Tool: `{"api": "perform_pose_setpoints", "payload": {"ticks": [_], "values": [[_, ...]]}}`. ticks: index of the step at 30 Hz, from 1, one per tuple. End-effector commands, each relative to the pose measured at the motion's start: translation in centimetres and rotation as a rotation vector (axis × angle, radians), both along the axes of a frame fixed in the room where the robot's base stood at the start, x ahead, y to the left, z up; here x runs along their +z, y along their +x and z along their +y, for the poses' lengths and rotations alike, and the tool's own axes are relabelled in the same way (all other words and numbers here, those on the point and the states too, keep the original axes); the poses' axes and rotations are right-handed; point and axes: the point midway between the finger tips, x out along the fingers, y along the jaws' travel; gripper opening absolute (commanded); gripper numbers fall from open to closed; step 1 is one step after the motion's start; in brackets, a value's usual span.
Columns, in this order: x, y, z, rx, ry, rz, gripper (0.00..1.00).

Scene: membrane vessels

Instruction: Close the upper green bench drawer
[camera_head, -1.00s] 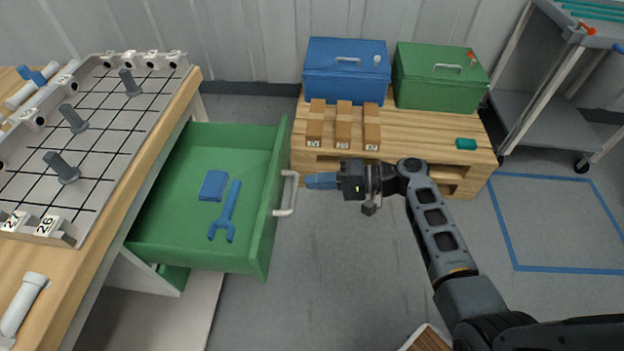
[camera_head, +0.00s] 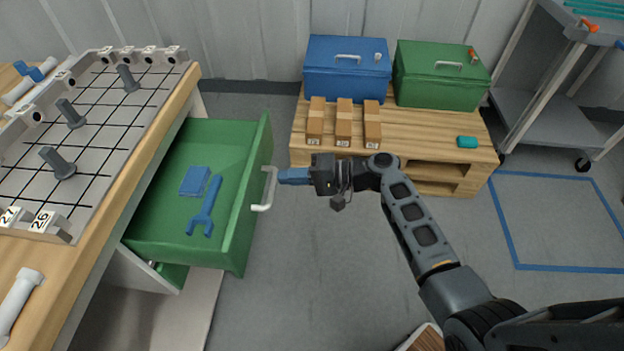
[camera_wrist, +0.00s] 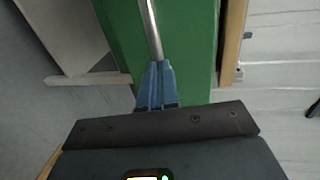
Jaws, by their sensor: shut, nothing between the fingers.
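The upper green bench drawer (camera_head: 243,218) is pulled partly out from the bench, to the left of my gripper. Its white handle (camera_head: 267,190) is on the front face. A blue wrench (camera_head: 205,208) and a blue block (camera_head: 195,181) lie inside it. My gripper (camera_head: 281,176) is shut and empty, its blue fingertips at the handle. In the wrist view the fingers (camera_wrist: 156,82) point at the handle bar (camera_wrist: 151,30) in front of the green drawer face (camera_wrist: 190,50). The fingertips look to be touching the bar.
The wooden bench (camera_head: 85,240) with a gridded plate (camera_head: 95,125) stands at the left. A pallet (camera_head: 425,150) with a blue case (camera_head: 346,75), a green case (camera_head: 440,80) and cardboard boxes stands behind. A grey cart (camera_head: 545,100) is at the right. The floor between is clear.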

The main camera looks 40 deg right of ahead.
Motion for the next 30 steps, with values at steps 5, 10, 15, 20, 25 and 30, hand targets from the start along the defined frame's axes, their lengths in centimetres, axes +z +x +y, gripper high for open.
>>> {"api": "perform_pose_setpoints", "payload": {"ticks": [5, 10, 15, 20, 25, 30], "values": [[-0.4, 3.5, 3.7, 0.007, 0.0, -0.002, 0.0], [-0.5, 6.8, 7.0, 0.006, -0.001, -0.002, 0.0], [-0.5, 9.7, 9.9, 0.005, -0.001, -0.002, 0.0], [-0.4, 11.9, 12.0, 0.003, 0.0, -0.002, 0.0], [-0.2, 13.4, 13.5, 0.002, 0.001, 0.0, 0.0], [-0.1, 14.1, 14.1, 0.001, 0.0, 0.0, 0.0]]}}
